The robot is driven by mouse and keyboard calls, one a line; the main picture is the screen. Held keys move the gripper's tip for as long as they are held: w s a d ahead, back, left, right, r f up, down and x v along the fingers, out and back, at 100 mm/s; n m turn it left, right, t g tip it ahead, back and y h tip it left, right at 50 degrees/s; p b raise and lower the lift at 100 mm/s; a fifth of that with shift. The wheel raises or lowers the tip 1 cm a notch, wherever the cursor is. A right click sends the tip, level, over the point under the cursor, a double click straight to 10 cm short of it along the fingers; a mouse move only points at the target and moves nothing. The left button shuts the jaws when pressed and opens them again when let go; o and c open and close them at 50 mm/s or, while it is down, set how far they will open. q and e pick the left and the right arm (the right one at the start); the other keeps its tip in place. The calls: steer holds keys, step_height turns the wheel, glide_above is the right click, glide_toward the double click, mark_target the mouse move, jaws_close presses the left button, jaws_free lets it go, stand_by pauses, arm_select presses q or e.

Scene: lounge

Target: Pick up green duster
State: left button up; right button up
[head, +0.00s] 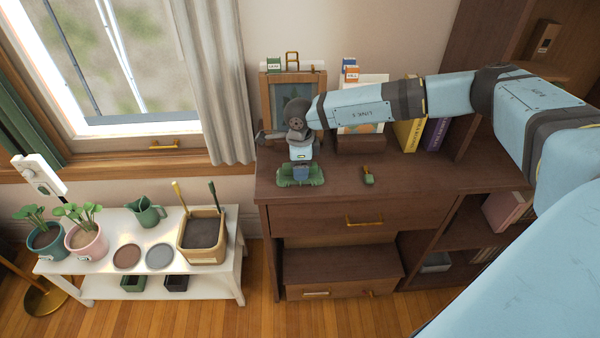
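My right arm reaches in from the right, above the cabinet top. My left gripper is not in view.
The cabinet (340,217) bears a framed picture (283,97), yellow and purple books (437,134) and small boxes at the back. A lower drawer (342,292) stands out. A white bench (105,262) with plants, a green jug (147,211) and a planter is at left.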

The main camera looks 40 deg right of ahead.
steer(key=c, duration=0.9)
steer(key=shift+r, duration=0.1)
step_height(320, 180, up, 20)
steer(key=shift+f, duration=0.1)
steer(key=shift+o, duration=0.5)
